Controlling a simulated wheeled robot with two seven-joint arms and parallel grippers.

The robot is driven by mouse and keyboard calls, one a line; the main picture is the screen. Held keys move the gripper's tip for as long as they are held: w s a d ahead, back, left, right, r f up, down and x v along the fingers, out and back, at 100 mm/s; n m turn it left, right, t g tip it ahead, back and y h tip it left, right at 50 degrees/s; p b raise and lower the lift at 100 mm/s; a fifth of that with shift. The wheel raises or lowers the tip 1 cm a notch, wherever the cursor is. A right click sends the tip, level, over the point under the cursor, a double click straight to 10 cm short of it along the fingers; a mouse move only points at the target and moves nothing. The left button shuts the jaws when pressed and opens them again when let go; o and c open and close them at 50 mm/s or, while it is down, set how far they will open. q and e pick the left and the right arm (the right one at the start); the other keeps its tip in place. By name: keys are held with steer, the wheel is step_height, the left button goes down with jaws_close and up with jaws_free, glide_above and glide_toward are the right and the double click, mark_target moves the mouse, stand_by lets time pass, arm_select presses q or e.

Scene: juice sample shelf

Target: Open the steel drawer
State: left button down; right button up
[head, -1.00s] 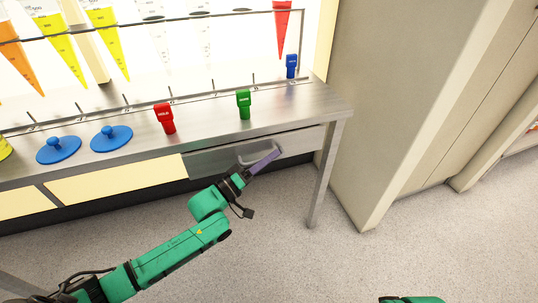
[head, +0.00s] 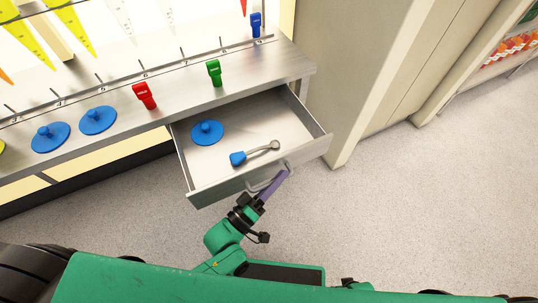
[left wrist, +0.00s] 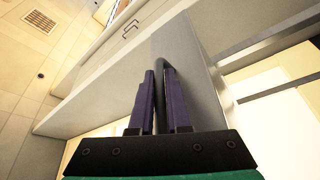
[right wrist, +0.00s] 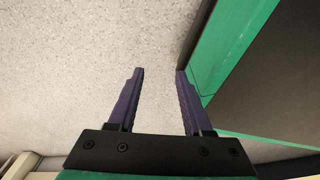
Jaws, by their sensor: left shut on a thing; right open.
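The steel drawer (head: 253,175) stands pulled well out from under the counter in the head view. Its inside is visible, with a blue knobbed lid (head: 207,132) and a blue-and-grey tool (head: 255,153) in it. My left gripper (head: 276,185) is shut on the drawer handle (head: 268,179) at the drawer's front. In the left wrist view the purple fingers (left wrist: 158,100) close around the handle's dark bar (left wrist: 166,90). My right gripper (right wrist: 160,100) is open and empty in the right wrist view, with floor behind it.
On the steel counter (head: 190,93) above stand red (head: 144,96), green (head: 214,73) and blue (head: 256,25) tagged pieces, and two blue lids (head: 97,120). A beige cabinet (head: 345,70) stands right of the drawer. The floor to the right is clear.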

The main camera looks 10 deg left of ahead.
arm_select(q)
steer(key=shift+s+d, duration=0.3)
steer(key=shift+s, duration=0.2)
steer(key=shift+s+d, duration=0.3)
steer(key=shift+s, duration=0.2)
arm_select(e)
steer(key=shift+s+d, duration=0.15)
steer(key=shift+s, duration=0.7)
arm_select(q)
steer(key=c, duration=1.2)
jaws_free()
steer(key=shift+o, duration=0.2)
steer(key=v, duration=1.4)
steer(key=shift+s+a, duration=0.15)
steer(key=shift+s, duration=0.05)
arm_select(e)
steer(key=shift+w, duration=0.25)
arm_select(q)
steer(key=shift+f, duration=0.15)
